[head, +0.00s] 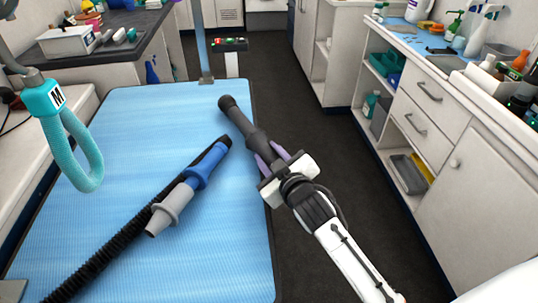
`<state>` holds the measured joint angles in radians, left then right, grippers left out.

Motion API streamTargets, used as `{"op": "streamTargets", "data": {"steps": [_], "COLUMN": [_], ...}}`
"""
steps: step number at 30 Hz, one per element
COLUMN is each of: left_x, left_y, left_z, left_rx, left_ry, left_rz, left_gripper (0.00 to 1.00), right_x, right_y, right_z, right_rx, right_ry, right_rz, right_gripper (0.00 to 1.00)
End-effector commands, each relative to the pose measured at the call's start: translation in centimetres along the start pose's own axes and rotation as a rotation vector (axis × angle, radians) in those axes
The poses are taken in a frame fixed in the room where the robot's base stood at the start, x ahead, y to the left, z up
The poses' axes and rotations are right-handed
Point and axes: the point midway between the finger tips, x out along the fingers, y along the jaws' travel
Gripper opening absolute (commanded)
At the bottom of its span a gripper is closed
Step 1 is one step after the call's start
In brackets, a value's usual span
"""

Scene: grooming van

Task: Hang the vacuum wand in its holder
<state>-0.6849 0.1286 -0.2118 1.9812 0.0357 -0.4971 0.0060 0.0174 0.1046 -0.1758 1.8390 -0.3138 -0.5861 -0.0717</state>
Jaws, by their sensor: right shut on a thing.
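My right gripper (271,157) reaches in from the lower right. Its purple fingers are shut on a dark grey wand (246,124), which I take for the vacuum wand. The wand points up and left over the right edge of the blue table mat, its rounded tip toward the back. The gripper hides its near end. A black ribbed hose (108,247) with a grey and blue nozzle (202,172) lies on the mat, to the left of the wand. I cannot pick out the wand's holder. My left gripper is not in view.
The blue grooming table (130,115) fills the left and middle. A teal loop (82,150) marked M hangs over its left side. A post (203,45) stands at its back edge. White cabinets (440,115) with bottles line the right. Dark floor (330,150) is clear between.

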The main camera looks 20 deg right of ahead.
Motion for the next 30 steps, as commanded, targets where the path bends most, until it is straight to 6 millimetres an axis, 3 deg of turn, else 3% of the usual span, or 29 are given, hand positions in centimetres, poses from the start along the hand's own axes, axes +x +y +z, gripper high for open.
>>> {"op": "streamTargets", "data": {"steps": [3, 4, 7, 19, 30], "left_x": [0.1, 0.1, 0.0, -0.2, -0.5], "left_y": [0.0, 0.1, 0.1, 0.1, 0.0], "left_z": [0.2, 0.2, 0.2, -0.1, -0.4], "left_rx": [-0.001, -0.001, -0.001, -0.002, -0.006], "left_ry": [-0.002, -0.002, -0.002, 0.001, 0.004], "left_rz": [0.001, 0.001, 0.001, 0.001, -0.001], "left_gripper": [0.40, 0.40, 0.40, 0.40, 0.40], "right_x": [0.1, 0.1, 0.1, -0.4, -7.9], "right_y": [-0.1, -0.2, -0.2, 0.1, 0.0], "right_z": [0.1, 0.4, 0.3, -0.1, 0.0], "right_rx": [0.001, 0.000, 0.000, 0.000, 0.001], "right_ry": [0.005, -0.002, -0.002, -0.001, -0.004], "right_rz": [0.002, 0.000, 0.000, -0.001, -0.001], "right_gripper": [0.04, 0.35, 0.50, 0.50, 0.50]}}
